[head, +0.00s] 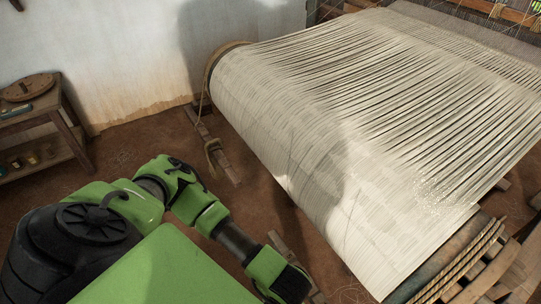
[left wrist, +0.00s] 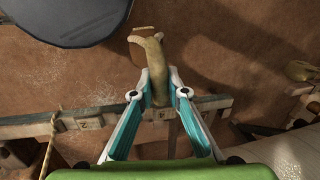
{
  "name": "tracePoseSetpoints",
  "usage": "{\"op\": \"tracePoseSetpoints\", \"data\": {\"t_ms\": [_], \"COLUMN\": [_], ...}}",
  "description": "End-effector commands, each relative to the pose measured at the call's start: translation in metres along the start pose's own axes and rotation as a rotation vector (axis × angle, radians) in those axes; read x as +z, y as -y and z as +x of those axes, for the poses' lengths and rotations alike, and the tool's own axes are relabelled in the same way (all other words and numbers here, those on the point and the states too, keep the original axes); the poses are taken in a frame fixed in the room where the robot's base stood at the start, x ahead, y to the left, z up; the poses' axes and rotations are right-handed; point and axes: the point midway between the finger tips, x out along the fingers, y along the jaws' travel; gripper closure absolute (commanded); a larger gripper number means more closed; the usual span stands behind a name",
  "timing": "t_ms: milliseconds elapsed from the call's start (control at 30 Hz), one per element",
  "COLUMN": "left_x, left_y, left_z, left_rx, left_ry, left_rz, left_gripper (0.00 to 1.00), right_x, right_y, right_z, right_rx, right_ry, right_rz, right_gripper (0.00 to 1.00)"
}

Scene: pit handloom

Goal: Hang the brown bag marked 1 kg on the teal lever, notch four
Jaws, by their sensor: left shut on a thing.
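In the left wrist view my left gripper (left wrist: 160,75) is shut on a tan cloth piece (left wrist: 153,62), which looks like the neck or strap of a bag. A reddish-brown form (left wrist: 142,32) shows at its far end; I cannot tell whether it is part of the bag, and no 1 kg mark is readable. A grey-teal bar (left wrist: 213,102), likely the lever, runs across behind the fingers, with pale number tags such as 2 (left wrist: 84,123). The tag nearest the gripper looks like 4 (left wrist: 165,114). I cannot tell whether cloth and bar touch. My right gripper is not in view.
In the head view the loom's wide white warp (head: 330,130) fills the right side. A wooden side table (head: 62,112) stands at the left wall. A rope (left wrist: 51,140) hangs at the left of the wrist view, and a dark round shape (left wrist: 75,20) shows above.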

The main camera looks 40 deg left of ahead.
Motion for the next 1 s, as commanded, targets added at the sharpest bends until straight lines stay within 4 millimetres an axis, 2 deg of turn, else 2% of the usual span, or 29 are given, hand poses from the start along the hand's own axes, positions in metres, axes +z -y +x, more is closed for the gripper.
{"op": "tracePoseSetpoints", "data": {"t_ms": [100,267,1000], "left_x": [0.013,0.017,-0.029], "left_y": [-0.008,-0.014,-0.018], "left_z": [0.008,0.015,0.019], "left_rx": [0.003,0.008,0.007], "left_ry": [-0.013,-0.023,-0.023], "left_rz": [0.053,0.081,0.079], "left_gripper": [1.00,1.00,1.00], "right_x": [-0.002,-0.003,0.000], "right_y": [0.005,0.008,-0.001], "right_z": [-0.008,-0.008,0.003], "right_rx": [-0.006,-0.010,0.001], "right_ry": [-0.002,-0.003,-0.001], "right_rz": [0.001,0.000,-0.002], "right_gripper": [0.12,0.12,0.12]}}
